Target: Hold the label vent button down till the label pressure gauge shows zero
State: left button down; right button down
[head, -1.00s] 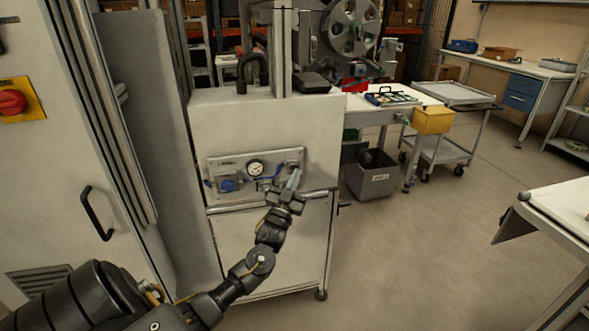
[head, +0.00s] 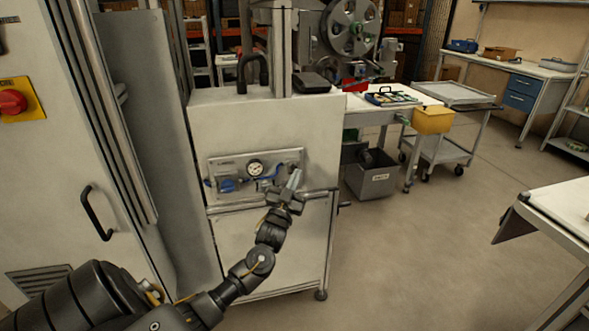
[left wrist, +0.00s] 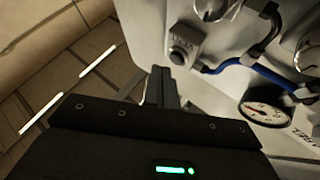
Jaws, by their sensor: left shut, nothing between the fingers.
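The pressure gauge (head: 255,168) is a small white dial on the grey panel (head: 222,168) of the cabinet. My left gripper (head: 297,174) is shut and empty. In the left wrist view its fingertips (left wrist: 160,74) lie just beside and below the button. I cannot tell whether they touch it. My right gripper is out of view.
A blue regulator (head: 227,185) and blue hose (left wrist: 262,75) sit on the panel. A horizontal rail (head: 235,207) runs below it. A grey bin (head: 372,180) and a trolley stand to the right. The floor in the middle is clear.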

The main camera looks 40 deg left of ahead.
pick_arm(q)
jog(key=shift+a, duration=0.15)
jog(key=shift+w+a, duration=0.2)
jog(key=shift+w+a, duration=0.2)
jog(key=shift+a, duration=0.1)
dwell(0.7)
dwell(2.6)
jog(key=shift+s+d+p, duration=0.3)
jog(key=shift+s+d, duration=0.15)
jog(key=shift+d, duration=0.2)
jog(key=shift+d, duration=0.1)
